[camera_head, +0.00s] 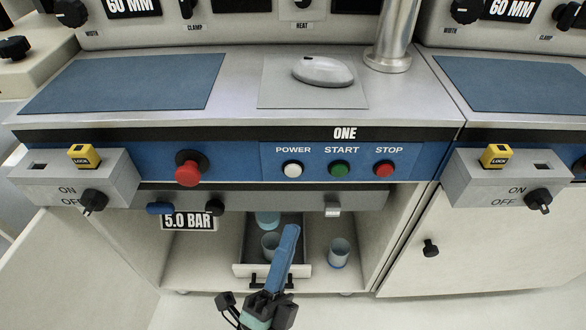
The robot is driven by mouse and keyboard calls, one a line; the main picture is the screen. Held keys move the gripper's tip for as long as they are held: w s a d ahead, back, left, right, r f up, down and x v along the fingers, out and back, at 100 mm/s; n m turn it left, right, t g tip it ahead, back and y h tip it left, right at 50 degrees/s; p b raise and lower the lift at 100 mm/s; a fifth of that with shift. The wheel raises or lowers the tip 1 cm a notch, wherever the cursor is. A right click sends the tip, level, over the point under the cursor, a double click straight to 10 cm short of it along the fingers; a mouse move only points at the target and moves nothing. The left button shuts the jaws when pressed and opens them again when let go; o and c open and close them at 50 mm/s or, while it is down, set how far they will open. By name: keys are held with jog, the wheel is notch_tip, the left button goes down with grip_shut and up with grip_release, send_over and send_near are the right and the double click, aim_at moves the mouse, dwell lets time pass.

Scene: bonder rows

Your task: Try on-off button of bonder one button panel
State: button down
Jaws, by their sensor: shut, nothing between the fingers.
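The bonder one button panel (275,152), blue and marked ONE, spans the machine's front. It carries a white POWER button (293,169), a green START button (339,169) and a red STOP button (384,169). A grey switch box (50,176) marked ON and OFF, with a black rotary knob (94,202), stands out at the left. No button is labelled on-off. My gripper (291,230) points up from the bottom centre, its long blue fingers shut and empty. In the picture its tip is below the POWER button, apart from the panel.
A red mushroom button (187,170) sticks out left of POWER. Below are a 5.0 BAR gauge label (188,222), an open drawer (246,269) and a cup (339,252). A second switch box (470,178) juts out at right. An open door (80,265) stands left.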

jog(key=b, duration=0.3)
send_near(295, 167)
notch_tip(295, 167, up, 4)
jog(key=w+d, duration=0.1)
jog(key=d, duration=0.1)
jog(key=shift+w+r+b, duration=0.1)
jog(key=shift+w+b, duration=0.2)
jog(key=shift+w, duration=0.55)
dwell(1.0)
jog(key=shift+w+a+b, duration=0.1)
jog(key=shift+w+b, duration=0.3)
jog(key=shift+w+b, duration=0.35)
jog(key=shift+w, duration=0.05)
dwell(0.5)
jog(key=shift+s, duration=0.1)
jog(key=shift+s+p, duration=0.35)
jog(key=shift+s, duration=0.4)
jog(key=shift+s, duration=0.1)
